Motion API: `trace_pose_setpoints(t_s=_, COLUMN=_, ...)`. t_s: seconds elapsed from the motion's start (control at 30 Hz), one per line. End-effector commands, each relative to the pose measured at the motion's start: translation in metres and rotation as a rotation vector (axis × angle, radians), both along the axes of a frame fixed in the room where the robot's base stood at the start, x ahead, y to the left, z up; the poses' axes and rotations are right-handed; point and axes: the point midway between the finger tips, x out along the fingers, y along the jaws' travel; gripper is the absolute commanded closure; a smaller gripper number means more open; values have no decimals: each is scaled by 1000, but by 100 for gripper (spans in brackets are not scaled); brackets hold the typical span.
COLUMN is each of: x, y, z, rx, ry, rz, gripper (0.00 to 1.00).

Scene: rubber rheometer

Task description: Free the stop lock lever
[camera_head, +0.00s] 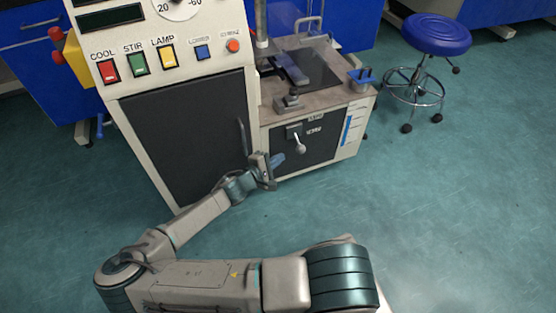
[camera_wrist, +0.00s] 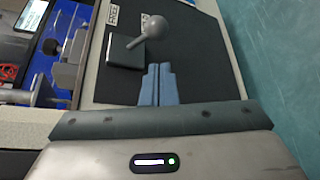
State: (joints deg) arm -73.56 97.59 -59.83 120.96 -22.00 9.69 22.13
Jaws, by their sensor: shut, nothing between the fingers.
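The stop lock lever (camera_head: 299,146) is a grey lever with a round ball end on a dark square base, set on the dark front panel of the right-hand cabinet. In the wrist view the lever (camera_wrist: 153,29) lies just beyond my fingertips, angled from its base up and to the right. My gripper (camera_head: 279,159) is at the left and slightly below the lever in the head view, apart from it. In the wrist view the blue fingers of my gripper (camera_wrist: 158,70) are shut together with nothing between them, pointing at the lever. Nothing hides the lever's ball end.
White labels (camera_head: 314,130) sit beside the lever. A tall cabinet door (camera_head: 185,135) with a vertical handle (camera_head: 243,136) stands left of my gripper. The benchtop (camera_head: 325,102) above carries fixtures. A blue stool (camera_head: 436,36) stands at the right; the floor before the cabinet is open.

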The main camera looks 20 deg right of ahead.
Motion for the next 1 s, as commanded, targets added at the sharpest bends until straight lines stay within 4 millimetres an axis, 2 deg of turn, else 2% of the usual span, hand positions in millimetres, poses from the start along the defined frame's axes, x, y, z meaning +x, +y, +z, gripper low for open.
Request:
trace_pose_setpoints(t_s=0.03, x=5, y=-10, z=-7, rx=-1, ry=-2, rz=-4, gripper=100)
trace_pose_setpoints(t_s=0.2, x=19, y=-37, z=-14, rx=-1, ry=-1, rz=-4, gripper=100)
trace_pose_setpoints(t_s=0.4, x=31, y=-57, z=-18, rx=-1, ry=0, rz=-2, gripper=100)
trace_pose_setpoints(t_s=0.6, x=35, y=-63, z=-18, rx=0, ry=1, rz=-1, gripper=100)
trace_pose_setpoints(t_s=1.0, x=35, y=-59, z=-16, rx=1, ry=9, rz=4, gripper=100)
